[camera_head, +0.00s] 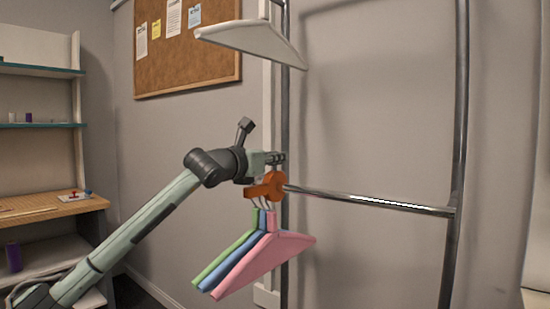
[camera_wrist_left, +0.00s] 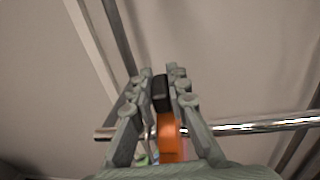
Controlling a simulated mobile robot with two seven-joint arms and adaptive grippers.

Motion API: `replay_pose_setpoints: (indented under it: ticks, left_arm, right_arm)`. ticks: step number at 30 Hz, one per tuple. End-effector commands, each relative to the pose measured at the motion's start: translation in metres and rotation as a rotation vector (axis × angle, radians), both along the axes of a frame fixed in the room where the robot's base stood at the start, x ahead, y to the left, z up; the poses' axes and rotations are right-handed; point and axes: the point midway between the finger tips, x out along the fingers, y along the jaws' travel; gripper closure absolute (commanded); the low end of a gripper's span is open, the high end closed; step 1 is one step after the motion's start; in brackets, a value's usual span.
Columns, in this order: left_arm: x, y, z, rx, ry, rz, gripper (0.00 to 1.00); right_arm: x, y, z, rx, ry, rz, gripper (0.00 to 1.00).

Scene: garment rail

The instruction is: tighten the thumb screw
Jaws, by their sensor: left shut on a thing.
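My left gripper (camera_head: 274,158) reaches in from the left to the rail's left post. In the left wrist view, its two fingers (camera_wrist_left: 160,90) stand on either side of a small black knob, the thumb screw (camera_wrist_left: 161,93), and are shut on it. An orange clamp (camera_head: 264,188) sits just below the gripper where the horizontal bar (camera_head: 375,200) meets the left post. The clamp also shows below the black knob in the left wrist view (camera_wrist_left: 170,138). In the head view the thumb screw is hidden by the gripper. My right gripper is not in view.
Green, blue and pink hangers (camera_head: 265,260) hang close below the clamp. A white hanger (camera_head: 250,38) is above my left gripper. The right post (camera_head: 455,150) is clear. A shelf unit (camera_head: 40,125) and a cork board (camera_head: 185,60) are at the left.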

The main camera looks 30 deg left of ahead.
Motion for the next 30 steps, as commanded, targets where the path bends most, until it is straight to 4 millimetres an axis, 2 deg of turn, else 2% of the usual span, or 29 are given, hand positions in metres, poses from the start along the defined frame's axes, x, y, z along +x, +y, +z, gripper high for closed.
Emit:
replay_pose_setpoints:
  ticks: [14, 23, 24, 28, 30]
  left_arm:
    - [0.0003, -0.0002, -0.0017, 0.000, 0.003, -0.122, 1.00]
    - [0.0000, -0.0011, -0.0008, 0.000, 0.001, -0.130, 1.00]
    - [0.0000, -0.0011, -0.0008, 0.000, 0.001, -0.130, 0.81]
    - [0.0000, -0.0008, -0.0005, 0.000, 0.000, -0.129, 0.65]
    - [-0.0001, -0.0007, -0.0004, 0.000, 0.000, -0.129, 0.64]
  right_arm:
    - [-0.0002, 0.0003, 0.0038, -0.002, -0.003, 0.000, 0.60]
    - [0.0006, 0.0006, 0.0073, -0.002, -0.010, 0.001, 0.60]
    - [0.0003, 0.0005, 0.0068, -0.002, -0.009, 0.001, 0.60]
    - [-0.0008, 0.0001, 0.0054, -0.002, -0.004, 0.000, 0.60]
    - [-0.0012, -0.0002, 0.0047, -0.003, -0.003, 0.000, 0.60]
